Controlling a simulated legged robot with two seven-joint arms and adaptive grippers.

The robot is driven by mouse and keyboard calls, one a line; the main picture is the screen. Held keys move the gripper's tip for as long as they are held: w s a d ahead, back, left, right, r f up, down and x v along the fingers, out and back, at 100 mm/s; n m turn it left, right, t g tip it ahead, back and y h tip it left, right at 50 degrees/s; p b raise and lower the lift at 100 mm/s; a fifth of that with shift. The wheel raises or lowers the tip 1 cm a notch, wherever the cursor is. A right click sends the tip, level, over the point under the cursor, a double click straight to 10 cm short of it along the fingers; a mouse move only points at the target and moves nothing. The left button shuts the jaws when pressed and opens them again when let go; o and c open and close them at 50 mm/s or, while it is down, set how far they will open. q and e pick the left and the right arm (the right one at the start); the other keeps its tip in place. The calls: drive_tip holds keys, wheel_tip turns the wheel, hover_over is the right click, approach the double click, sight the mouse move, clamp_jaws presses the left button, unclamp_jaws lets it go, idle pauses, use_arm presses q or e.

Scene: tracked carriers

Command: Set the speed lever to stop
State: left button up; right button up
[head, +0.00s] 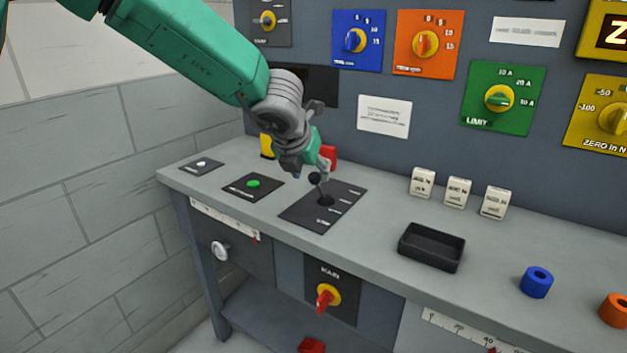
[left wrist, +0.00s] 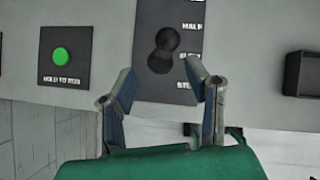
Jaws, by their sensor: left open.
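The speed lever is a black stick with a round knob (head: 314,178) on a dark plate (head: 312,217) on the bench. In the left wrist view the knob (left wrist: 168,39) shows level with a spot between the labels "HALF" and "SLOW"; which setting it stands at I cannot tell. The "STOP" label (left wrist: 187,85) is at the plate's near end there. My left gripper (head: 322,166) is open just above and behind the knob in the head view. In the left wrist view its spread fingers (left wrist: 164,80) show nothing between them but plate. My right gripper is not in view.
A green button (head: 253,184) and a white button (head: 202,164) sit left of the lever. A red block (head: 328,156) stands behind it. A black tray (head: 431,247), white labelled blocks (head: 457,192) and a blue ring (head: 537,282) are to the right.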

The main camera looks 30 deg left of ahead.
use_arm(q)
drive_tip(key=v, duration=0.8)
drive_tip(key=shift+a, duration=0.1)
